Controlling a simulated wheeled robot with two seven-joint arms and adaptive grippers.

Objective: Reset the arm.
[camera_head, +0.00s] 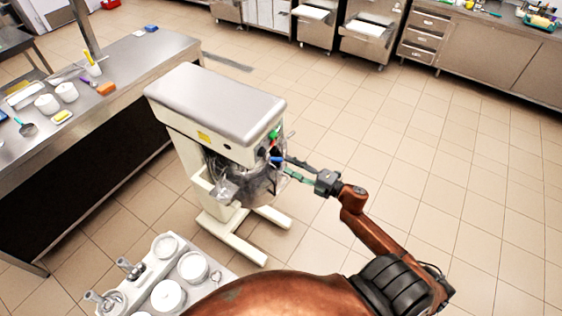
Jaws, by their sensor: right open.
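My right gripper (294,170) reaches in from the lower right on a copper-coloured arm. Its fingers are open and empty, pointing left at the front of a mixer-like machine (215,100) with a cream body and a metal top. The fingertips are close to the machine's bowl (258,186) and its coloured controls. I cannot tell whether they touch it. My left gripper is not in view.
A steel counter (150,60) with white containers (66,92) stands at the left. A white unit with round lids (193,267) is at the lower left. Steel cabinets (485,60) line the back right. The tiled floor at the right is clear.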

